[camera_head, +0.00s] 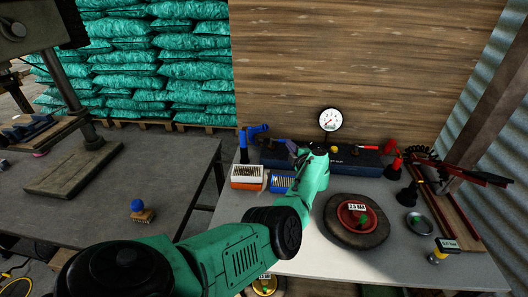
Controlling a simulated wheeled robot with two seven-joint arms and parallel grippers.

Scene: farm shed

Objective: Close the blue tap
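A blue tap handle (258,130) shows at the left end of a dark bar-shaped manifold (362,163) at the back of the grey worktop. My green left arm reaches in from the lower left. My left gripper (291,148) is at its far end, just right of the blue tap and in front of the manifold. A gap seems to separate it from the tap. The gripper is small and partly covered by my wrist, so its opening is unclear. My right gripper is not in view.
A pressure gauge (330,119) stands above the manifold. A blue upright object (243,146) stands left of the tap. An orange-and-white box (246,177) and a blue box (281,184) sit in front. A round board with a red dish (352,214) lies to the right.

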